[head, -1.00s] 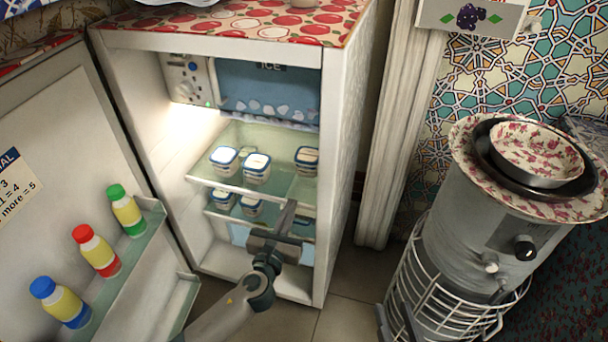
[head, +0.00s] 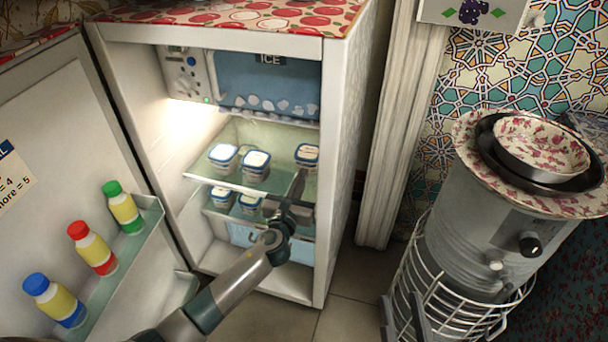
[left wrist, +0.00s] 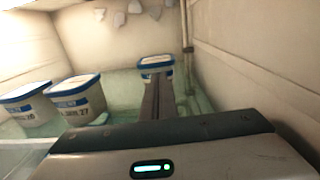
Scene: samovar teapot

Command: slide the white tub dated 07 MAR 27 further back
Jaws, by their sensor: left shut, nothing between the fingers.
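White tubs with blue-edged lids stand on the fridge's upper shelf: a left tub (head: 223,157), a middle tub (head: 256,165) and a right tub (head: 307,156). The right tub (left wrist: 155,65) shows in the left wrist view directly beyond my fingers, which hide much of its front. The middle tub (left wrist: 77,98) and left tub (left wrist: 27,108) are left of the fingers there. I cannot read 07 MAR 27 on any tub; labels are blurred or covered. My left gripper (head: 298,182) is shut and empty, pointing at the right tub; contact is unclear. My right gripper is not in view.
The upper shelf (head: 225,184) has free room behind the tubs. Several more tubs (head: 222,198) stand on the shelf below. The fridge's right wall (left wrist: 250,50) is close beside the right tub. The open door (head: 60,150) with bottles is at left.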

